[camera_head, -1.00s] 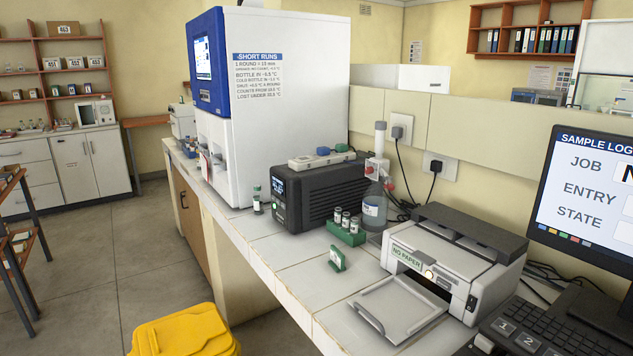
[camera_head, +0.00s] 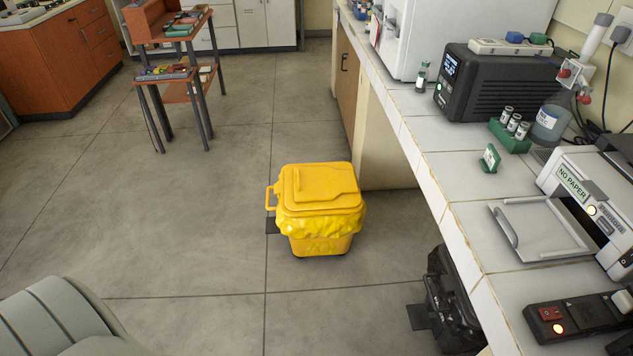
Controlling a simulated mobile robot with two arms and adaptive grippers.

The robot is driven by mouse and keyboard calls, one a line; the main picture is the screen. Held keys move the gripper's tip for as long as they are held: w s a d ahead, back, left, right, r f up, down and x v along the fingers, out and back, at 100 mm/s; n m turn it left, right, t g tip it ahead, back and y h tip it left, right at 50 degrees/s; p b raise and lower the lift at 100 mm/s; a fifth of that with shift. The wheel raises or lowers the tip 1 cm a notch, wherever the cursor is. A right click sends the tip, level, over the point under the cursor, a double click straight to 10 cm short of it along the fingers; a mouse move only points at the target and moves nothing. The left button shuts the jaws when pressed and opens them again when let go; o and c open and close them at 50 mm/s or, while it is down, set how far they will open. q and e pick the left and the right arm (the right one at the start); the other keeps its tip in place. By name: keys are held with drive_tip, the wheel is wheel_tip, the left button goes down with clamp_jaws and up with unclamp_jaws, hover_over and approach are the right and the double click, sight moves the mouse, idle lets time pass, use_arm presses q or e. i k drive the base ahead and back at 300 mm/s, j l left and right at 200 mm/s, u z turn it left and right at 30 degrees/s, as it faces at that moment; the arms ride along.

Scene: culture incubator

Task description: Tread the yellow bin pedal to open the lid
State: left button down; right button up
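The yellow bin (camera_head: 318,215) stands on the floor near the middle of the view, to the left of the bench. Its yellow lid (camera_head: 318,186) is shut, and a crumpled yellow liner shows below the rim. A handle (camera_head: 270,197) sticks out at the left side. Neither of my grippers is in view.
A black bin (camera_head: 449,295) with a dark flat piece (camera_head: 418,317) stands under the bench edge. A grey rounded shape (camera_head: 55,320) fills the lower left corner. An orange stand (camera_head: 178,82) is at the back. Floor left of the yellow bin is clear.

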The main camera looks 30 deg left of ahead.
sight(271, 227)
drive_tip(key=u, duration=1.3)
drive_tip(key=i+l, duration=0.2)
drive_tip(key=i, duration=0.25)
drive_tip(key=i+l, duration=0.2)
drive_tip(key=i, duration=0.25)
drive_tip(key=i+l+z, duration=0.1)
drive_tip(key=i, duration=0.35)
drive_tip(key=l, duration=0.1)
